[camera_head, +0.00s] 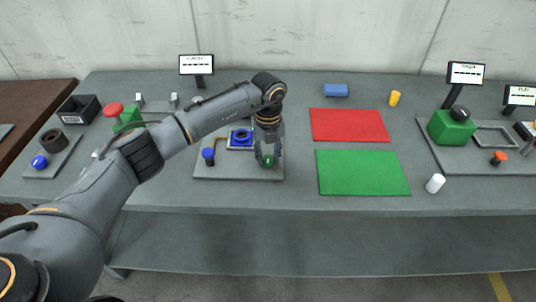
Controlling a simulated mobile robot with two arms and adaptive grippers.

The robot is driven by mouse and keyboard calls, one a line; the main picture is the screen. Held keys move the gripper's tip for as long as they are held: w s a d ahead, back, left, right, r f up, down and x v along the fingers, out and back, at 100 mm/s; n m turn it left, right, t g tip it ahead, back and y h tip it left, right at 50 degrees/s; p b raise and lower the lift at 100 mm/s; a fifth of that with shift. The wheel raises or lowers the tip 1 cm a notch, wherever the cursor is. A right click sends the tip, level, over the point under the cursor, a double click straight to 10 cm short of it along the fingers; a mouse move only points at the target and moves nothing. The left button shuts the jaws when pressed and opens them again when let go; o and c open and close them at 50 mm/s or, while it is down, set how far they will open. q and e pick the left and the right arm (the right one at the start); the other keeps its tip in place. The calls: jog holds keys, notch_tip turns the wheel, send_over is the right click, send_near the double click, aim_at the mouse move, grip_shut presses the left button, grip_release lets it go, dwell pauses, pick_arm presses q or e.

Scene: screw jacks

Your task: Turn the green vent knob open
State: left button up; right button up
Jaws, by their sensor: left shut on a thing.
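The green vent knob (267,161) sits near the front right of a grey base plate (232,173) on the table. My left arm reaches in from the left over the plate. My left gripper (268,157) points down and is shut on the green knob, its fingers at the knob's sides. The knob's turn angle cannot be made out. On the same plate stand a blue knob (208,156) on a dark post and a blue square piece with a ring (241,138). My right gripper is not in view.
A red mat (348,125) and a green mat (362,173) lie right of the plate. A white cylinder (435,183), a yellow cylinder (394,98) and a blue block (335,90) stand around them. A green box with a black knob (451,127) is farther right.

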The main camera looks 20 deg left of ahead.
aim_at(268, 158)
pick_arm(q)
jog(key=shift+w+r, duration=0.1)
jog(key=o, duration=1.2)
jog(key=shift+c, duration=0.2)
notch_tip(268, 158, up, 12)
